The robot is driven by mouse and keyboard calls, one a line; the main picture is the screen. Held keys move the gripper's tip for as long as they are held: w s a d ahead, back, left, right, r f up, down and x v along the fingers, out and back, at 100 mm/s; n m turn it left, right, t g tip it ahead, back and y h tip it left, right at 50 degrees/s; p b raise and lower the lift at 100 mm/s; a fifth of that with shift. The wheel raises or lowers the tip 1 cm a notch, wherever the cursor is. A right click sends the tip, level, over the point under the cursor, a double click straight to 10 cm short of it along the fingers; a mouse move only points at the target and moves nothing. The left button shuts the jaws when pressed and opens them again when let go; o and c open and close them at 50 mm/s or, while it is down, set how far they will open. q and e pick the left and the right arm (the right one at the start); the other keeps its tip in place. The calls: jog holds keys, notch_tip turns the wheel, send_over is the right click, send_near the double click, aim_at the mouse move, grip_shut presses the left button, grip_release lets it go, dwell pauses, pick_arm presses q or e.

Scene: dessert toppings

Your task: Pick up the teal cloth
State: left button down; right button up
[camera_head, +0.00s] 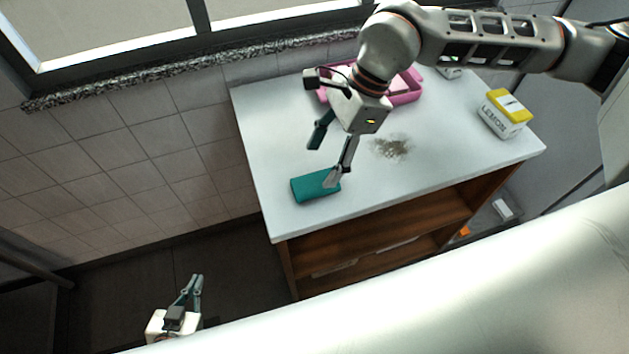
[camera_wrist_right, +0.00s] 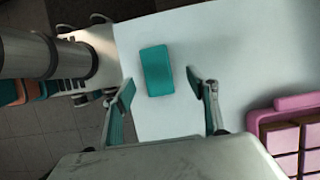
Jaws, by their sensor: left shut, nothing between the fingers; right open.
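The teal cloth (camera_head: 311,187) is a folded rectangular block lying flat on the white counter near its front left corner. It also shows in the right wrist view (camera_wrist_right: 157,71), ahead of the fingers and between their lines. My right gripper (camera_head: 328,163) is open and empty above the counter; in the head view one fingertip overlaps the cloth's right end. In the right wrist view my right gripper (camera_wrist_right: 162,92) has its fingers spread wide, apart from the cloth. My left gripper (camera_head: 197,280) is shut and empty, low at the lower left, away from the counter.
A pink tray (camera_head: 405,99) stands at the back of the counter (camera_head: 270,125), partly hidden by my right arm. A lemon box (camera_head: 505,113) with a yellow top is at the right. Dark crumbs (camera_head: 391,147) lie mid-counter. Open wooden shelves (camera_head: 340,250) are below.

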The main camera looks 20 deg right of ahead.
aim_at(317, 181)
jog(key=x, duration=0.4)
jog(key=shift+s+d+f+p, duration=0.15)
jog(key=shift+s+f+p, duration=0.1)
jog(key=shift+s+p, duration=0.15)
jog(key=shift+w+a+f, duration=0.1)
jog(key=shift+a+f, duration=0.1)
jog(key=shift+f, duration=0.25)
jog(key=shift+f+b, duration=0.25)
jog(key=shift+b, duration=0.1)
jog(key=c, duration=1.2)
